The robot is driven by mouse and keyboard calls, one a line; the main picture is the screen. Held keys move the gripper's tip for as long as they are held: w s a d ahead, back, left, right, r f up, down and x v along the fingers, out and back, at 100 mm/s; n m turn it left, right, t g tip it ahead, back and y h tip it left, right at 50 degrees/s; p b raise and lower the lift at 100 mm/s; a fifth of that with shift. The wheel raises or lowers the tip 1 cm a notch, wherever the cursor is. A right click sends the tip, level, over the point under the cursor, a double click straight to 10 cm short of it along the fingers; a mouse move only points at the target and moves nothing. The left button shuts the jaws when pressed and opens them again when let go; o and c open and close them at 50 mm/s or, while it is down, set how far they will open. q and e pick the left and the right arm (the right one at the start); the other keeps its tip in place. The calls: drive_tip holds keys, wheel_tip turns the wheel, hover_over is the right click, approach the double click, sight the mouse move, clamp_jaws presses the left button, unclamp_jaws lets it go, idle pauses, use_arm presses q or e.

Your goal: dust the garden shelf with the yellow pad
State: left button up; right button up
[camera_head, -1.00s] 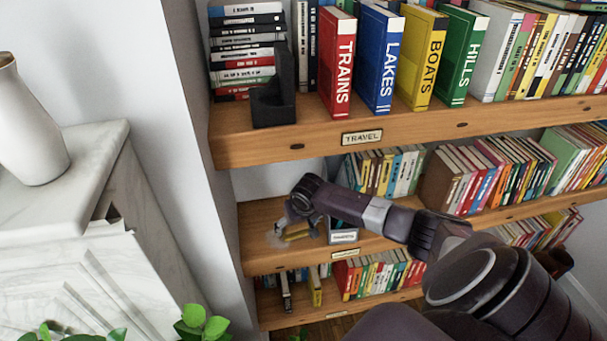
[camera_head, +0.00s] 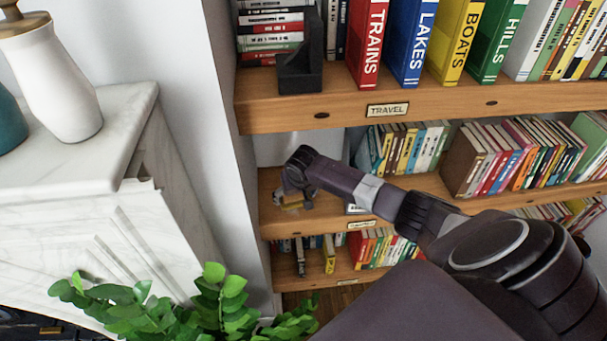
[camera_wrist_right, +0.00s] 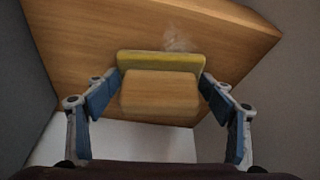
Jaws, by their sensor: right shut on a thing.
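The yellow pad (camera_wrist_right: 160,60) has a wooden block handle (camera_wrist_right: 160,92). My right gripper (camera_wrist_right: 160,97) is shut on the handle, one finger at each side. The pad lies against or very close to the wooden garden shelf (camera_wrist_right: 90,35); exact contact is unclear. A pale dusty smudge (camera_wrist_right: 178,42) shows just beyond the pad's edge. In the head view, my right gripper (camera_head: 294,190) and the pad (camera_head: 291,205) are at the left end of the middle shelf (camera_head: 326,206), whose small label (camera_head: 361,225) is hard to read. My left gripper is out of view.
The travel shelf (camera_head: 440,104) is above, with large books and a black bookend (camera_head: 300,65). Books (camera_head: 408,148) fill the middle shelf's right side. A marble mantel (camera_head: 90,170) with a white vase (camera_head: 62,80) stands left. A leafy plant (camera_head: 215,305) is in front.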

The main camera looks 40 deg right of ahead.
sight(283, 198)
drive_tip(key=shift+w+a, duration=0.5)
drive_tip(key=shift+a, duration=0.4)
drive_tip(key=shift+w+a, duration=0.5)
drive_tip(key=shift+a, duration=0.35)
drive_tip(key=shift+w+d+f+b, duration=0.1)
drive_tip(key=shift+w+d+b, duration=0.35)
drive_tip(key=shift+w, duration=0.15)
drive_tip(key=shift+w+d, duration=0.2)
drive_tip(key=shift+w, duration=0.1)
drive_tip(key=shift+s+d+r, duration=0.2)
drive_tip(key=shift+d, duration=0.1)
drive_tip(key=shift+s+d+p, duration=0.3)
drive_tip(key=shift+d+p, duration=0.1)
drive_tip(key=shift+d, duration=0.1)
drive_tip(key=shift+s+d+p, duration=0.3)
drive_tip(key=shift+d+p, duration=0.05)
drive_tip(key=shift+d, duration=0.15)
drive_tip(key=shift+s+d+f+p, duration=0.1)
drive_tip(key=shift+s+d+p, duration=0.5)
drive_tip(key=shift+d, duration=0.45)
drive_tip(key=shift+s+d+f+p, duration=0.1)
drive_tip(key=shift+s+d+p, duration=0.25)
drive_tip(key=shift+s+d, duration=0.5)
drive_tip(key=shift+s+d+r+p, duration=0.1)
drive_tip(key=shift+s+d+p, duration=0.1)
drive_tip(key=shift+d, duration=0.25)
drive_tip(key=shift+s+d+p, duration=0.15)
drive_tip(key=shift+d, duration=0.3)
drive_tip(key=shift+s+d, duration=0.45)
drive_tip(key=shift+d, duration=0.4)
